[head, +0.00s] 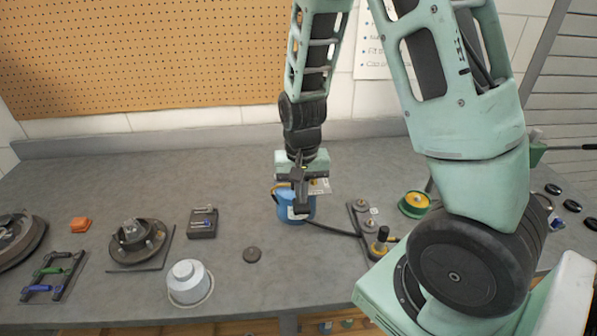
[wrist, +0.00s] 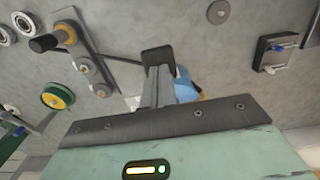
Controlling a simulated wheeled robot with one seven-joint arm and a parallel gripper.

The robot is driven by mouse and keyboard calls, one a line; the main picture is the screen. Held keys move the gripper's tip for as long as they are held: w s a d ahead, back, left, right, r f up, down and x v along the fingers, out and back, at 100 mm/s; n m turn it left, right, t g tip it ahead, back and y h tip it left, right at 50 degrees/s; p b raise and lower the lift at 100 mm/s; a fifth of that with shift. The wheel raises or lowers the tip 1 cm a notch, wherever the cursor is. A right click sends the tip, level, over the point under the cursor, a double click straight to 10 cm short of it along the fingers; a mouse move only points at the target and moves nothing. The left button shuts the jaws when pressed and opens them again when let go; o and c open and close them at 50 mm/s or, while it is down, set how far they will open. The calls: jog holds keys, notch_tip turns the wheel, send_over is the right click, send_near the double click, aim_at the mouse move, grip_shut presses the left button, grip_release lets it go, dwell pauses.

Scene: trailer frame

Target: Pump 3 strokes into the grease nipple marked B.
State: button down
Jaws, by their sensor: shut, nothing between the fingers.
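My gripper (head: 301,210) is shut and empty, pointing down in front of a blue can-like body (head: 310,208), which it partly hides. In the wrist view my gripper (wrist: 157,57) covers much of the blue body (wrist: 184,86). A black hose (head: 338,231) runs from the blue body to a dark plate (head: 353,220) on its right. The plate has small round fittings (head: 361,203) and a small white tag; I cannot read a B. A dark upright cylinder (head: 382,234) with a brass-coloured base stands at its near end. The fittings (wrist: 85,66) also show in the wrist view.
A green-and-yellow wheel (head: 414,204) stands right of the plate.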

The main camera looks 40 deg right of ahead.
jog(key=shift+w+d+r+p, duration=0.15)
jog(key=shift+w+r+p, duration=0.05)
jog(key=shift+r+p, duration=1.3)
jog(key=shift+w+d+r+p, duration=0.1)
jog(key=shift+w+r+p, duration=0.05)
jog(key=shift+r+p, duration=1.3)
jog(key=shift+r+b, duration=0.15)
jog(key=shift+b, duration=0.15)
jog(key=shift+s+a+f+b, duration=0.1)
jog(key=shift+s+f+b, duration=0.05)
jog(key=shift+f+b, duration=0.4)
jog(key=shift+s+a+f+b, duration=0.15)
jog(key=shift+f+b, duration=0.25)
jog(key=shift+f, duration=0.25)
jog(key=shift+s+f+b, duration=0.1)
jog(key=shift+f+b, duration=0.8)
jog(key=shift+f, duration=0.4)
